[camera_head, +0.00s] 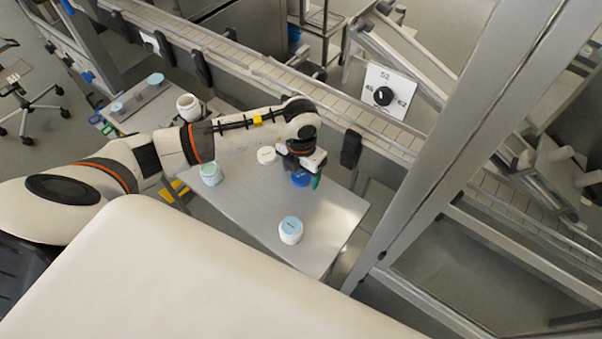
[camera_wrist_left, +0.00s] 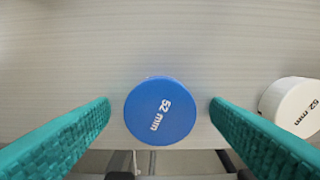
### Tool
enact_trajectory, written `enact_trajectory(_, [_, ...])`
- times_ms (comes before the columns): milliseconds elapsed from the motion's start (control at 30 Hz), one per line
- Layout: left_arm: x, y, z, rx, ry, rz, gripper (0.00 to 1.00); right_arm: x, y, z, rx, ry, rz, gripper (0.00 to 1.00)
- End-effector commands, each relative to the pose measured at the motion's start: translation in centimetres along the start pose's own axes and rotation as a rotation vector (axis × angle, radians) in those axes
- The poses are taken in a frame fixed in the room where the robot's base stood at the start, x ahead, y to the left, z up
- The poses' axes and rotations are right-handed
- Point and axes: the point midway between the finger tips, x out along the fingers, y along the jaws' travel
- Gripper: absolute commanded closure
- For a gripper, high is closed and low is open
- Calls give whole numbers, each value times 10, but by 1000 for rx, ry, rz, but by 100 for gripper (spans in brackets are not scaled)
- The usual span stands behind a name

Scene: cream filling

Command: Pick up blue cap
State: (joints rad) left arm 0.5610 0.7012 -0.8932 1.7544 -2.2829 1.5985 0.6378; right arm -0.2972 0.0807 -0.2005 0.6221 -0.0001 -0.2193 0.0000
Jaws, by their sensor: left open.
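The blue cap (camera_wrist_left: 160,110) is round, with "52 mm" printed in white on its top. In the left wrist view it lies between the two green fingers of my left gripper (camera_wrist_left: 160,122), with a gap on each side. In the head view the blue cap (camera_head: 300,178) shows beneath my left gripper (camera_head: 307,178), partly hidden by it. My left gripper is open and holds nothing. The cap rests on the grey metal table (camera_head: 250,209). My right gripper is in neither view.
A white cap (camera_wrist_left: 293,106) lies just right of the right finger; it also shows in the head view (camera_head: 266,155). A white jar with a light blue top (camera_head: 291,230) stands nearer, another jar (camera_head: 211,173) at left. A conveyor (camera_head: 262,67) runs behind the table.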

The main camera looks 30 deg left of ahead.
Motion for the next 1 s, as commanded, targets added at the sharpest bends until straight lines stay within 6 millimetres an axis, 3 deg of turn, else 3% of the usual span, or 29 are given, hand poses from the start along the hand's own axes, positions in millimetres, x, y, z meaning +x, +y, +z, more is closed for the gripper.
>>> enact_trajectory(67, [0, 0, 0, 0, 0, 0, 30, 0, 0, -2, 0, 3, 0, 64])
enact_trajectory(333, [-1, 0, 0, 0, 0, 0, 74, 0, 0, -4, 0, 6, 0, 64])
enact_trajectory(667, [-6, 0, -1, 0, 2, 0, 76, 2, 0, -4, 1, 7, 0, 64])
enact_trajectory(1000, [-69, 0, -2, 1, 6, 0, 76, 18, 1, -6, 1, 7, 0, 64])
